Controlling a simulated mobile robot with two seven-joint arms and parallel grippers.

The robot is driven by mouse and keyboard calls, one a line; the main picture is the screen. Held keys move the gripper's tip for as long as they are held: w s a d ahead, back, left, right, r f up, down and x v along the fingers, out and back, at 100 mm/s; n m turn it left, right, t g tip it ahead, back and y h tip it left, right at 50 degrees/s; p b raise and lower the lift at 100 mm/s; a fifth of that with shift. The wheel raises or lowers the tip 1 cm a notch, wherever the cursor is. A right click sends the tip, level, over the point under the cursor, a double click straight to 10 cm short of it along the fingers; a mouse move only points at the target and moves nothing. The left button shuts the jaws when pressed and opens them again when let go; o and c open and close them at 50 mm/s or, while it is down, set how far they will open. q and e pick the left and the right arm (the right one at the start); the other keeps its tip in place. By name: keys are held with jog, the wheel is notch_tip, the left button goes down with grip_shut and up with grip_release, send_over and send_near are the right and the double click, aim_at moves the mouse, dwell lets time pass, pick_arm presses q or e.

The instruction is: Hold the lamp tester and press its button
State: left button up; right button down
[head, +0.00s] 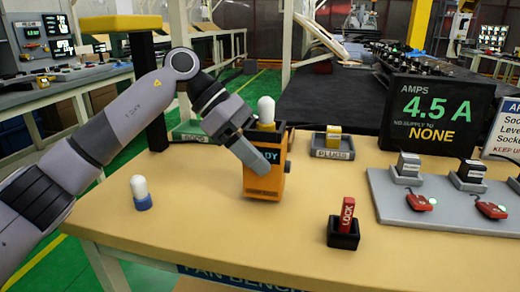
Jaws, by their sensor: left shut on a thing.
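The lamp tester (264,184) is an orange box with a dark upper part and a white bulb (266,110) on top. It looks upright over the middle of the bench. My left gripper (258,155) reaches in from the left and is shut on the tester, one finger lying across its front face. That finger hides part of the label, leaving "DY" readable. A small dark knob (288,167) shows on the tester's right side; I cannot tell whether it is the button. I cannot tell whether the tester's base touches the bench. My right gripper is not in view.
A white bulb with a blue base (141,194) stands at left on the bench (215,230). A red "LOCK" piece (346,215) sits in a black holder at front right. A "PLUGS" tray (333,153) is behind. A grey socket board (400,215) and an AMPS display (437,115) stand right.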

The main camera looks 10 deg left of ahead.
pick_arm(q)
jog(key=shift+f+b, duration=0.5)
jog(key=shift+f, duration=0.4)
dwell(1.8)
